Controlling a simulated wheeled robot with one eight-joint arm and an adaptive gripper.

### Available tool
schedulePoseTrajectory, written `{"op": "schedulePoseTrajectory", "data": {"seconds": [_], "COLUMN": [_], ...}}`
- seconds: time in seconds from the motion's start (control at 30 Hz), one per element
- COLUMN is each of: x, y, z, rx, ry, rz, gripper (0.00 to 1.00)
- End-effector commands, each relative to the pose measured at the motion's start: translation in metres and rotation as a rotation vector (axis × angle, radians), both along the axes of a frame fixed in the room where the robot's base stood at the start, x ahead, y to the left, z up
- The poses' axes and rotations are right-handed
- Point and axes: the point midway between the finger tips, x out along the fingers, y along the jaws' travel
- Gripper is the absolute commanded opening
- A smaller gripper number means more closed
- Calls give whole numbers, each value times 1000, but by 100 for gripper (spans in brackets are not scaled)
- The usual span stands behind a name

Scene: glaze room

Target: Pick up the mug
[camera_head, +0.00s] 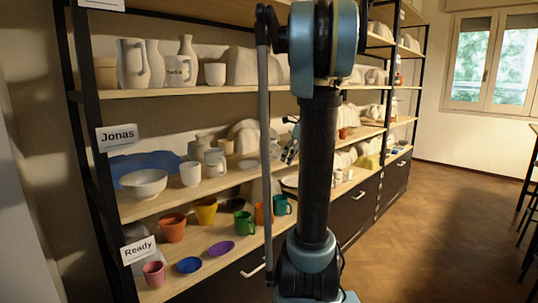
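Several mugs and cups stand on the shelves, and I cannot tell which one the task means. A white mug (190,174) is on the middle shelf beside a white bowl (143,183), with a white handled mug (215,160) behind it. On the lower shelf are a green mug (243,224), a teal mug (282,205) and a pink cup (153,274). What looks like my gripper (289,153) shows small at the middle shelf, right of the white mugs and apart from them. My arm hides part of it; its fingers are too small to read.
An orange pot (173,228), a yellow pot (206,211), a blue dish (189,265) and a purple dish (221,248) crowd the lower shelf. Pale vases and a pitcher (133,64) fill the upper shelf. The wooden floor (420,225) at right is open; stools stand at the far right.

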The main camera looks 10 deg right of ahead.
Motion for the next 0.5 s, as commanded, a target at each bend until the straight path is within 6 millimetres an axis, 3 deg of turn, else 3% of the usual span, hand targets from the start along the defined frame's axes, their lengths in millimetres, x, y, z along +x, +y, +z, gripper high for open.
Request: {"op": "schedulePoseTrajectory", "data": {"seconds": [0.17,0.5], "x": [15,54], "y": [-4,31], "z": [2,2], "rx": [29,30], "ry": [12,13], "rz": [-68,-68], "gripper": [86,86]}}
